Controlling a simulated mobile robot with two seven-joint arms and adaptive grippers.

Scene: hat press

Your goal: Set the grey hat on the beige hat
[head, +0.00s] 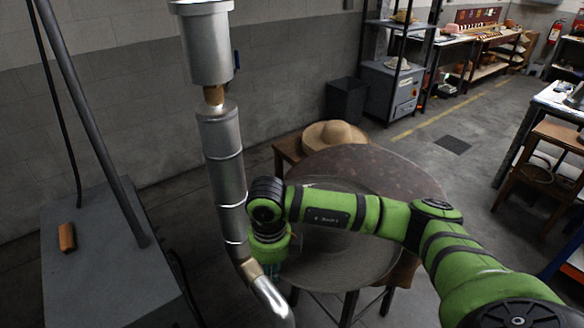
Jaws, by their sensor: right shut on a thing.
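I cannot tell whether the grey hat is clear of the surface below. It is nearer to me than the beige hat and apart from it. My left gripper is not in view.
A round brown table (390,167) lies between the two hats. A thick metal pipe (222,150) stands just left of my wrist. A grey cabinet (105,265) with an orange item (67,238) is at the left. A dark bin (347,100) stands behind the beige hat.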

